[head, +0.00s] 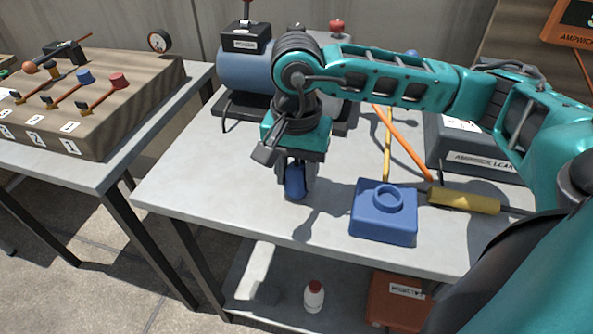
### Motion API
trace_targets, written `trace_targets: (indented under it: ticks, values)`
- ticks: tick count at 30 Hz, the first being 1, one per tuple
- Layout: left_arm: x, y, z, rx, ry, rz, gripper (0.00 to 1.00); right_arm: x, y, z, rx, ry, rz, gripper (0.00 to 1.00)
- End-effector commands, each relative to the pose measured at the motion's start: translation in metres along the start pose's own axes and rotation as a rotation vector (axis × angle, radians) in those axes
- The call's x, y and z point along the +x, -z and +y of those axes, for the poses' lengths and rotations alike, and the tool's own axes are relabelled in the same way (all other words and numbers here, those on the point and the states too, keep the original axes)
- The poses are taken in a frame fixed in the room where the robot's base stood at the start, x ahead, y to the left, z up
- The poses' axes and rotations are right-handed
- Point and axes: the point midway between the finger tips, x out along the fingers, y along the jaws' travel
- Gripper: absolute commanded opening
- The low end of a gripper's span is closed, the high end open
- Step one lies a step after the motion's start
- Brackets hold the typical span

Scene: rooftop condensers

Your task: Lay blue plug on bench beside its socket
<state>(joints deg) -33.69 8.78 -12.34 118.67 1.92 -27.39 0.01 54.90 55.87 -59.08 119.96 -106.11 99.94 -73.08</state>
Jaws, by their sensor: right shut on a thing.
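The blue plug (295,183) is between the fingers of my right gripper (296,190), which points down over the grey bench (215,183). The gripper is shut on the plug. Whether the plug touches the bench top is hard to tell. The plug's socket, a blue block with a round ring on top (383,222), stands on the bench to the right of the gripper, near the front edge. A clear gap lies between the plug and the socket. My left gripper is not in the view.
A yellow-handled tool (463,201) lies right of the socket. A blue tank (246,70) stands behind the gripper, and a grey leak detector case (470,150) at the back right. A second table (105,175) with a lever board is at left. The bench's left front is clear.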

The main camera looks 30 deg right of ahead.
Motion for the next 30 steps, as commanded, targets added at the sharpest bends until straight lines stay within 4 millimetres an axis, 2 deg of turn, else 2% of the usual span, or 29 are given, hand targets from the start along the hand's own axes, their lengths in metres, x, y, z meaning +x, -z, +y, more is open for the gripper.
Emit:
trace_targets:
  ticks: [10, 11, 18, 26, 30]
  values:
    - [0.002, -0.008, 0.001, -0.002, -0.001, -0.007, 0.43, 0.004, 0.000, 0.000, 0.001, 0.002, 0.000, 0.10]
    - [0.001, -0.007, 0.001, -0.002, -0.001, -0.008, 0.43, 0.002, 0.000, 0.000, 0.001, 0.001, 0.000, 0.45]
    - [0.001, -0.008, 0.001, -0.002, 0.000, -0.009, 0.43, 0.002, 0.000, 0.000, 0.000, 0.001, 0.000, 0.68]
    - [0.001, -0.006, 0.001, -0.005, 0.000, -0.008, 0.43, 0.000, 0.000, 0.000, 0.000, 0.001, 0.000, 0.68]
    - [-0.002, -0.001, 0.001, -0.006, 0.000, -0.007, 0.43, -0.011, 0.000, -0.001, 0.000, 0.004, 0.001, 0.68]
